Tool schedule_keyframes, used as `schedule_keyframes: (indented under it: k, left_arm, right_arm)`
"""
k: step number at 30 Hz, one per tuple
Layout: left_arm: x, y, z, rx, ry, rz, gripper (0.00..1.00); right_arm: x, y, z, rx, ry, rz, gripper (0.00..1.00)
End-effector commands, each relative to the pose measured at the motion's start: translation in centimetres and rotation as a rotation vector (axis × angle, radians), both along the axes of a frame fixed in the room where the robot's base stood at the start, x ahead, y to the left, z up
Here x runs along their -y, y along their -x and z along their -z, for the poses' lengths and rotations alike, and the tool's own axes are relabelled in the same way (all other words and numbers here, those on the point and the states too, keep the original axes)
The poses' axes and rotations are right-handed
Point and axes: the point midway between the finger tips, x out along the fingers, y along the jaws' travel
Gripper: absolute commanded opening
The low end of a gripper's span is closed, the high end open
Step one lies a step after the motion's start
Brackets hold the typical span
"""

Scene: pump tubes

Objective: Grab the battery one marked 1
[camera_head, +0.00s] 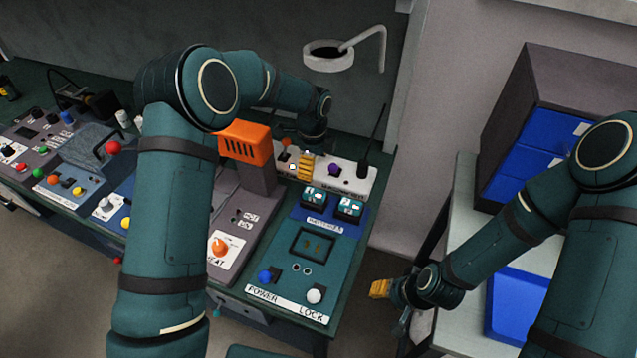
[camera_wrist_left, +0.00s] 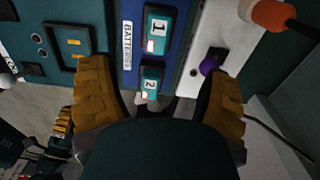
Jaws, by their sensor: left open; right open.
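Battery one, a small teal block marked 1 (camera_wrist_left: 157,25), sits in the blue batteries strip; in the head view it is the left block (camera_head: 313,196). A matching block marked 2 (camera_wrist_left: 151,82) sits beside it, on the right in the head view (camera_head: 348,208). My left gripper (camera_head: 305,165) is over the back of the console, partly hidden by its arm. In the left wrist view its open yellow fingers (camera_wrist_left: 163,75) are on either side of block 2's end of the strip, with nothing between them held. My right gripper (camera_head: 391,304) is open and empty, right of the console.
A square recess with slots (camera_head: 313,245) lies in the teal panel in front of the batteries. A purple knob (camera_head: 334,170) and a black antenna (camera_head: 362,170) are behind them. An orange box (camera_head: 244,142) stands to the left. Blue drawers (camera_head: 545,130) stand at right.

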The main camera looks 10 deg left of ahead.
Motion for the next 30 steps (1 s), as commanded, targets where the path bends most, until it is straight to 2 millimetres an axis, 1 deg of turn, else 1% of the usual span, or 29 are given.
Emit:
schedule_keyframes:
  k: [2,4,12,15,23,26,30]
  left_arm:
    - [0.0,0.1,0.5,-0.002,0.0,0.0,0.78]
    - [0.0,0.1,1.4,-0.003,-0.001,0.0,0.78]
    - [0.0,0.1,6.4,-0.004,-0.001,0.0,0.78]
    - [0.0,0.1,7.7,-0.002,0.0,0.0,0.78]
    - [0.1,0.1,9.1,-0.001,0.0,0.0,0.78]
    - [0.1,0.3,10.0,-0.003,-0.001,0.0,0.78]
    - [0.3,0.5,12.1,-0.003,-0.001,0.001,0.78]
  right_arm:
    - [0.0,0.0,0.0,-0.001,0.0,0.0,0.47]
    - [0.0,0.1,0.1,-0.001,0.0,0.0,0.47]
    - [0.0,0.0,0.4,-0.001,0.001,0.0,0.47]
    - [0.0,0.0,0.5,-0.001,0.001,0.0,0.47]
    - [0.0,0.0,0.5,0.0,0.001,0.0,0.47]
    - [0.0,0.0,0.5,0.0,0.001,0.0,0.47]
    - [0.0,0.0,0.5,0.0,0.001,0.0,0.47]
